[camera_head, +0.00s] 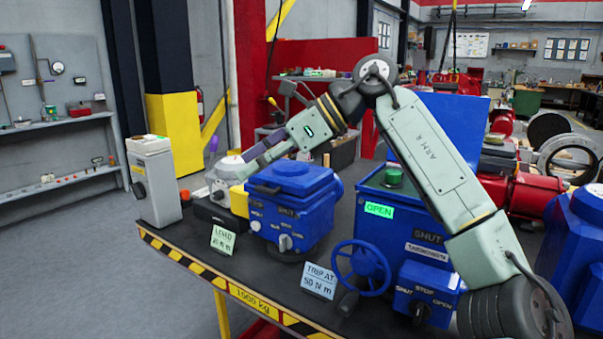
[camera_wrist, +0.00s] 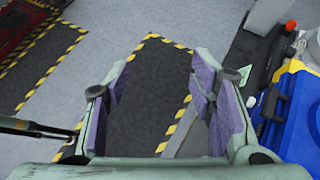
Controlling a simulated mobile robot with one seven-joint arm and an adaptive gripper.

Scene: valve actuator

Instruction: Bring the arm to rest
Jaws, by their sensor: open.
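My arm rises from the lower right in the head view, bends at a high elbow and slopes down to the left. My gripper (camera_head: 257,152) hangs at its end, seen from the side above the left part of the bench. In the wrist view my gripper (camera_wrist: 162,88) has its purple pads wide apart, with only floor between them. It is empty. The blue actuator with the SHUT label (camera_head: 292,195) stands on the bench below the arm. The larger blue actuator with the green OPEN sign (camera_head: 378,210) stands to its right, partly behind the arm.
The bench (camera_head: 190,248) has a striped edge. A grey box (camera_head: 153,185) stands at its left end. A LOAD card (camera_head: 223,240), a TRIP AT card (camera_head: 319,281) and a blue handwheel (camera_head: 361,268) are near the front. The wrist view shows open floor (camera_wrist: 105,45) left of the bench.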

